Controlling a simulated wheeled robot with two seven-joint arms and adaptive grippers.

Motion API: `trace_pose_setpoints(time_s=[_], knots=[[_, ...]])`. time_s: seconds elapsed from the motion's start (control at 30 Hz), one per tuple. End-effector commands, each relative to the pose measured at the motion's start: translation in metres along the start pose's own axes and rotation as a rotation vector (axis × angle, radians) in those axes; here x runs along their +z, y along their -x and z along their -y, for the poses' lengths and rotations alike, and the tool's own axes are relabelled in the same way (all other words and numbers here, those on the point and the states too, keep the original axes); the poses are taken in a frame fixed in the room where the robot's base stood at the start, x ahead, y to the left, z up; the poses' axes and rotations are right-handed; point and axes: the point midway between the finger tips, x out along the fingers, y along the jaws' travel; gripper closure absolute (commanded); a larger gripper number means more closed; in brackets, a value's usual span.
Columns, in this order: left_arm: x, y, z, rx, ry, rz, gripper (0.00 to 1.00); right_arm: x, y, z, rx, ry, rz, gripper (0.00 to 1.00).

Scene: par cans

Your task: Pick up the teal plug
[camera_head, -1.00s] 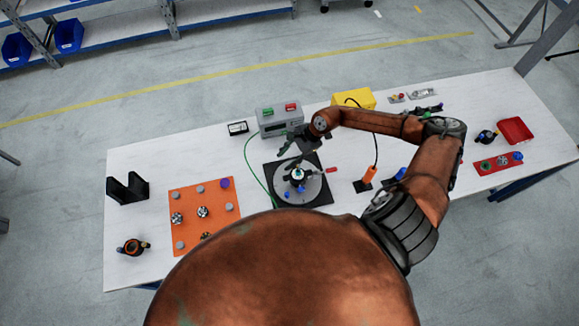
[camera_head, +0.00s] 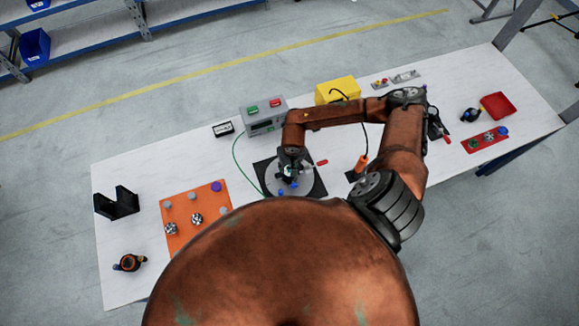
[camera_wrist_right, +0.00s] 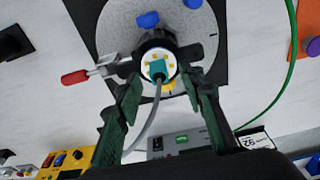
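The teal plug (camera_wrist_right: 158,68) sits in the top of a black and white round part in the right wrist view, with a grey cable (camera_wrist_right: 146,128) running from it toward me. The part stands on a grey disc (camera_head: 271,181) on a black square plate. My right gripper (camera_wrist_right: 165,100) is open, its two fingers on either side of the plug and cable and apart from them. In the head view the right gripper (camera_head: 290,172) is over the disc and hides most of the part. My left gripper is not in view.
A red-handled clamp (camera_wrist_right: 75,77) sticks out beside the part. A grey box (camera_head: 263,117) with a green cable and a yellow box (camera_head: 337,90) stand behind. An orange board (camera_head: 187,243) with several small parts lies to the left.

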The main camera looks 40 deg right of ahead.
Motion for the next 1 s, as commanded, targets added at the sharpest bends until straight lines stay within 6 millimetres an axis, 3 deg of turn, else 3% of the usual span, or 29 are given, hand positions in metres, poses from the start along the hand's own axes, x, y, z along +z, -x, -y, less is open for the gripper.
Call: trace_pose_setpoints(time_s=[0.33, 0.87, 1.0], knots=[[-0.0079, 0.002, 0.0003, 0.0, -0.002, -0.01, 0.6, 0.0013, -0.0111, -0.0015, 0.001, -0.001, 0.001, 0.64], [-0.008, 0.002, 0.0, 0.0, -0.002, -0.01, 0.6, 0.0013, -0.0107, -0.0017, 0.001, -0.003, 0.001, 1.0], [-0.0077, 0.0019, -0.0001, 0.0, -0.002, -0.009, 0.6, 0.0012, -0.0106, -0.0018, 0.001, -0.003, 0.001, 1.0]])
